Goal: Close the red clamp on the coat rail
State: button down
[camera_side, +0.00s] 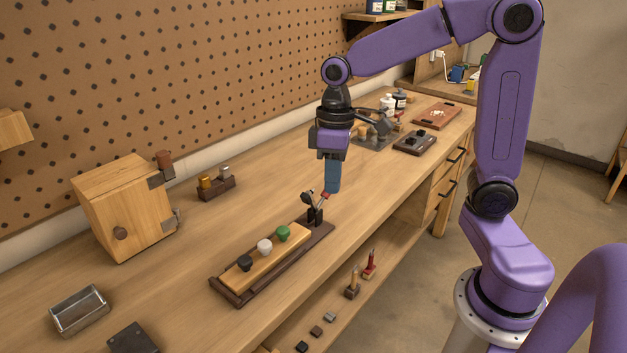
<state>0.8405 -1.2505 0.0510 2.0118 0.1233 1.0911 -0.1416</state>
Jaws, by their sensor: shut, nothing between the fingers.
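The coat rail (260,268) is a light wooden board with a black, a white and a green knob. It lies in a dark tray (238,299) on the bench. A dark toggle clamp (315,214) with a red handle tip (325,196) stands at the tray's far end, by the green knob. Its handle slants up to the right and a dark arm rises to the left. My gripper (332,190) points down with its blue fingers shut and empty, just above the red tip. I cannot tell if they touch.
A wooden box (123,207) with a knob and a small block with metal cylinders (215,184) stand to the left. A metal tray (79,310) is at the front left. Tools and bottles (388,105) stand farther back. A pegboard wall (190,80) borders the bench.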

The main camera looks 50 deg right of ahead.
jog(key=w+d+m+y, duration=0.1)
jog(key=w+d+m, duration=0.4)
jog(key=w+d, duration=0.7)
jog(key=d, duration=0.3)
jog(key=shift+w+d+r+m+t+y, duration=0.3)
jog(key=shift+w+d+r, duration=0.05)
jog(key=shift+w+d, duration=0.05)
jog(key=shift+f, duration=0.1)
jog(key=x, duration=0.9)
jog(key=shift+a+f, duration=0.4)
jog(key=shift+a, duration=0.25)
jog(key=shift+a+f, duration=0.4)
jog(key=shift+a, duration=0.3)
jog(key=shift+a+f, duration=0.35)
jog(key=shift+a, duration=0.3)
jog(key=shift+a, duration=0.1)
